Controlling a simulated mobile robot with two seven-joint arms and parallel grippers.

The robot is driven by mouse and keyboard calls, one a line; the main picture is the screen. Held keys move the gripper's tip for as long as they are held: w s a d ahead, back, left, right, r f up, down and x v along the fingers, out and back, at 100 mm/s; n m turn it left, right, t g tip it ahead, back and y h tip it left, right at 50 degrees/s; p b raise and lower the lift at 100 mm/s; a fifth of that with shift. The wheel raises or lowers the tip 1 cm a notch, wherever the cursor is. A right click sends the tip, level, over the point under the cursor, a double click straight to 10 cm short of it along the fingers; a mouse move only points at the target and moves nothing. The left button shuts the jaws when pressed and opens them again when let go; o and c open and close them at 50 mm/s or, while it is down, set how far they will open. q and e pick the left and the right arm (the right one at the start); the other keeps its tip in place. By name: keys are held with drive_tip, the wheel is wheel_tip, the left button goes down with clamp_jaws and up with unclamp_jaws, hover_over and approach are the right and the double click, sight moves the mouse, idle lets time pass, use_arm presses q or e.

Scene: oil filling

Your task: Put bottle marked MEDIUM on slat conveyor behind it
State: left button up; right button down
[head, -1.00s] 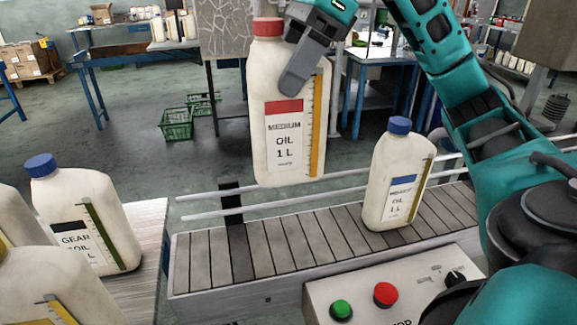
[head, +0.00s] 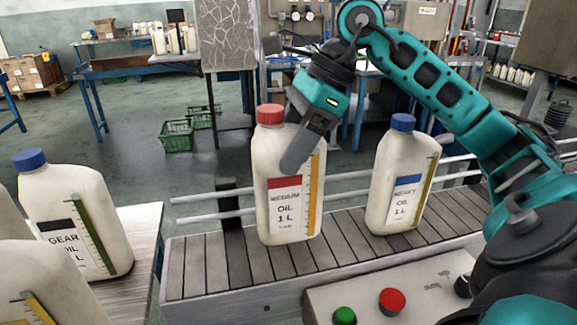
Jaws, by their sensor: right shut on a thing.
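The bottle marked MEDIUM (head: 270,170), white with a red cap and red label band, is upright over the slat conveyor (head: 205,268). Its base appears at the slats, left of the middle; whether it fully rests on them is hard to tell. My right gripper (head: 297,160) is shut on this bottle, with a grey finger across its upper right front. The other finger is hidden behind the bottle. My left gripper is not in view.
A white bottle with a blue cap and blue label (head: 403,170) stands on the conveyor to the right. A GEAR OIL bottle (head: 75,205) stands on a table at the left. A control box with a green button (head: 344,316) and a red button (head: 392,301) is in front.

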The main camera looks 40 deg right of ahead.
drive_tip(key=shift+f+b, duration=0.5)
drive_tip(key=shift+f, duration=1)
drive_tip(key=shift+c, duration=0.5)
unclamp_jaws()
drive_tip(key=shift+f, duration=0.2)
drive_tip(key=p+v, duration=0.1)
drive_tip(key=v, duration=1.1)
drive_tip(key=shift+r+p, duration=0.15)
drive_tip(key=shift+p, duration=0.2)
